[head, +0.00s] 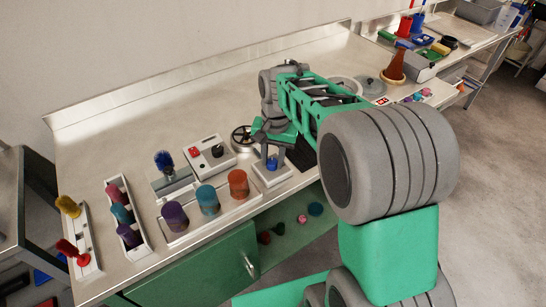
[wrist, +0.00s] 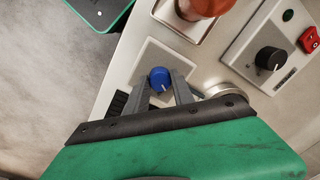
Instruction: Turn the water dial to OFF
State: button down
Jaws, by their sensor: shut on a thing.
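The water dial is a small blue knob on a pale square plate (head: 283,177). In the wrist view the blue dial (wrist: 159,79) shows from above, with a small white mark on its top. My gripper (wrist: 162,86) has its two grey fingers on either side of the dial, shut on it. In the head view my gripper (head: 272,160) reaches down onto the blue dial (head: 272,164) near the table's front edge. I cannot read any OFF label in either view.
A panel with a black knob (wrist: 270,58) and a red switch (wrist: 311,39) is beside the plate. Orange, teal and purple cylinders stand left of the dial, the orange one (head: 238,184) closest. A metal handwheel (head: 242,136) stands behind.

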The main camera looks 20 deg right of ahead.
aim_at(274, 161)
jog(key=n, duration=0.6)
jog(key=shift+w, duration=0.15)
jog(key=shift+n, duration=0.3)
jog(key=shift+r, duration=0.1)
jog(key=c, duration=1.1)
grip_release()
jog(key=r, duration=0.7)
jog(key=shift+d+r, duration=0.2)
jog(key=shift+r, duration=0.1)
jog(key=s+t, duration=0.1)
jog(key=s, duration=0.3)
jog(key=s+f+t, duration=0.1)
jog(key=s, duration=0.4)
jog(key=s+f+t, duration=0.1)
jog(key=s, duration=0.4)
jog(key=shift+s+a+f+h+p, duration=0.2)
jog(key=shift+s+h+p, duration=0.05)
jog(key=shift+h+p, duration=0.05)
